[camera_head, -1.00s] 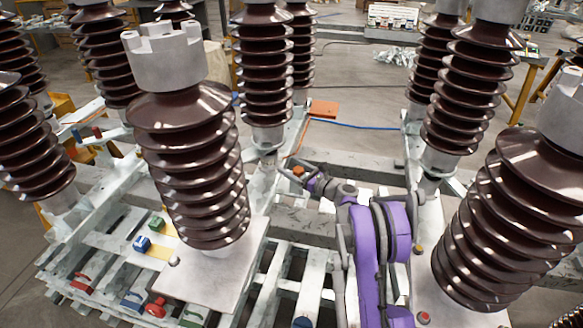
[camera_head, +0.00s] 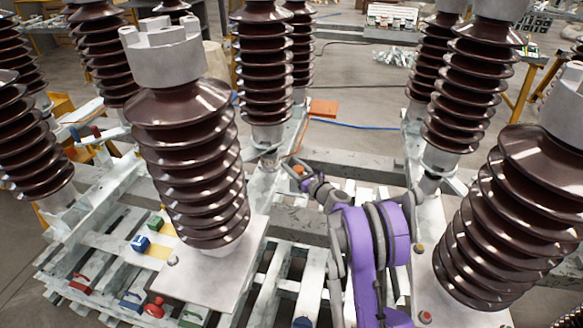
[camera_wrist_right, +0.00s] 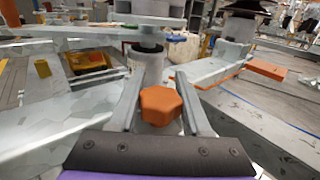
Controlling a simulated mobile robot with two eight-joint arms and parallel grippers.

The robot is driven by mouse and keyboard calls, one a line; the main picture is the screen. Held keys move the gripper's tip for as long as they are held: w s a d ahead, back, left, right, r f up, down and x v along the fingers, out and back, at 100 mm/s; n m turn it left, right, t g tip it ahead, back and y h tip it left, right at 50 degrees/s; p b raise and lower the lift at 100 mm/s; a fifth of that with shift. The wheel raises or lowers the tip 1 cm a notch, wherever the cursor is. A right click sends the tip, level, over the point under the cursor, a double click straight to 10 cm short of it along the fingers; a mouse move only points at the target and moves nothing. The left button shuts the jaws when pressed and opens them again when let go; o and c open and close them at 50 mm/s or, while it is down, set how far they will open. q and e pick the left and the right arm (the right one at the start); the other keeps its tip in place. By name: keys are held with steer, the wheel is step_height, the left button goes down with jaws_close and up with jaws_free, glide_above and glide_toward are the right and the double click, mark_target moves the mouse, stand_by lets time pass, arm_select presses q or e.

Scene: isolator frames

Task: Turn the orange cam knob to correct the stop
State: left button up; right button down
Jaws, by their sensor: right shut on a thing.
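The orange cam knob (camera_wrist_right: 160,105) is a lobed knob in the middle of the right wrist view, below a grey upright shaft. In the head view the knob (camera_head: 298,169) is a small orange spot near the foot of the centre insulator. My right gripper (camera_wrist_right: 161,107) is shut on the knob, with one grey finger on each side of it. In the head view this gripper (camera_head: 296,171) reaches the knob from the lower right and partly hides it. The stop cannot be made out. My left gripper is not in view.
Tall brown ribbed insulators stand around the arm, with one at front left (camera_head: 185,150) and one at right (camera_head: 520,215). A white slatted frame (camera_head: 270,265) lies beneath. Coloured blocks and a red knob (camera_head: 154,306) sit at lower left. An orange block (camera_head: 323,107) lies behind.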

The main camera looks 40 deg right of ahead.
mark_target(301, 173)
steer(key=shift+d+m+h, duration=0.1)
steer(key=shift+m+h, duration=0.3)
steer(key=shift+c, duration=1.8)
jaws_free()
steer(key=shift+s, duration=0.15)
steer(key=s, duration=0.7)
steer(key=s+a, duration=0.1)
steer(key=s, duration=0.2)
steer(key=shift+s, duration=0.25)
steer(key=shift+r, duration=0.1)
